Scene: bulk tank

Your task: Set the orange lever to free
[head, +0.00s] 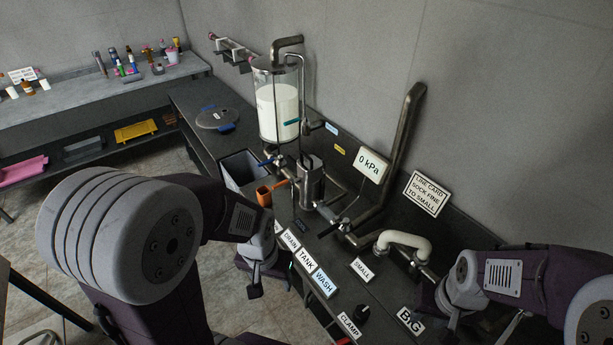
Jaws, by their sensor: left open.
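A small orange-red piece (342,341) shows at the bottom edge beside the CLAMP label (349,325); it is cut off, and I cannot tell if it is the orange lever. No label reading "free" is visible. An orange cup-like piece with a handle (264,197) sits by the grey bin, under the tank. My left gripper (268,280) is open and empty at the bench's front edge, left of the DRAIN, TANK and WASH labels. My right gripper (424,300) is near the BIG label (410,320); its fingers are mostly hidden by its wrist.
A glass tank (278,105) of white liquid stands over pipes and a blue-handled valve. A gauge sign (369,164) reads 0 kPa. A black knob (362,313) and a white curved pipe (404,241) stand on the bench. A side bench (110,90) holds bottles.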

